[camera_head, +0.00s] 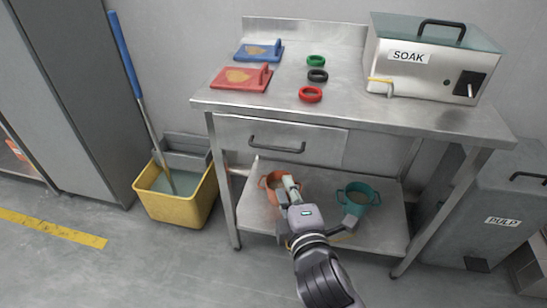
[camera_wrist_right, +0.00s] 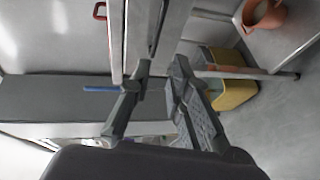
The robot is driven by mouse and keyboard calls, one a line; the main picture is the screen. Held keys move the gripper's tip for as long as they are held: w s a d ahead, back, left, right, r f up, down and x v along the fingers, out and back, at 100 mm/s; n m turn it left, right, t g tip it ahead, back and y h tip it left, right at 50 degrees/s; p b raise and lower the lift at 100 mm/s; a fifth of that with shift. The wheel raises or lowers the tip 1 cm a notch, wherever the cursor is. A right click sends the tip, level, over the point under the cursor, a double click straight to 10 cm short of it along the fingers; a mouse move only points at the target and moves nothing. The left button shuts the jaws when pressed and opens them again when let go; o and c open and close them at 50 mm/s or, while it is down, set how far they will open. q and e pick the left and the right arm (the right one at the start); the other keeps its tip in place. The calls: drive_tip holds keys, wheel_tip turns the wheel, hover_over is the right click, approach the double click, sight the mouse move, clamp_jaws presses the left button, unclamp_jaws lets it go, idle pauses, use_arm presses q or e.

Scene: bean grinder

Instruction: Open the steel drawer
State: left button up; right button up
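The steel drawer (camera_head: 235,138) sits under the table top and looks shut. Its dark bar handle (camera_head: 277,147) runs across the front. In the right wrist view the drawer front (camera_wrist_right: 177,30) stands on edge, with the dark handle (camera_wrist_right: 157,32) just ahead of the fingertips. My right gripper (camera_head: 290,184) is below the handle in the head view, in front of the lower shelf, and covers part of the orange pot. In the right wrist view my right gripper (camera_wrist_right: 162,66) is open, its two fingers apart with nothing held. My left gripper is not in view.
The steel table (camera_head: 350,112) carries a red press, a blue press, several rings and the SOAK box (camera_head: 420,70). An orange pot (camera_head: 270,183) and a teal pot (camera_head: 358,198) stand on the lower shelf. A yellow mop bucket (camera_head: 175,205) is left of the table.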

sight(273, 148)
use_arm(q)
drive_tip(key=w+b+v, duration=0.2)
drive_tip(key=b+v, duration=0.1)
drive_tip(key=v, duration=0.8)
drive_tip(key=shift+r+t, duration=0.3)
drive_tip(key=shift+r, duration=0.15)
use_arm(e)
drive_tip(key=shift+r+x, duration=0.1)
drive_tip(key=shift+x, duration=4.2)
drive_tip(key=shift+r+x, duration=0.15)
drive_tip(key=shift+x, duration=4.2)
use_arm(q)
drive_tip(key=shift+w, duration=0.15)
use_arm(e)
drive_tip(key=shift+c, duration=0.2)
clamp_jaws()
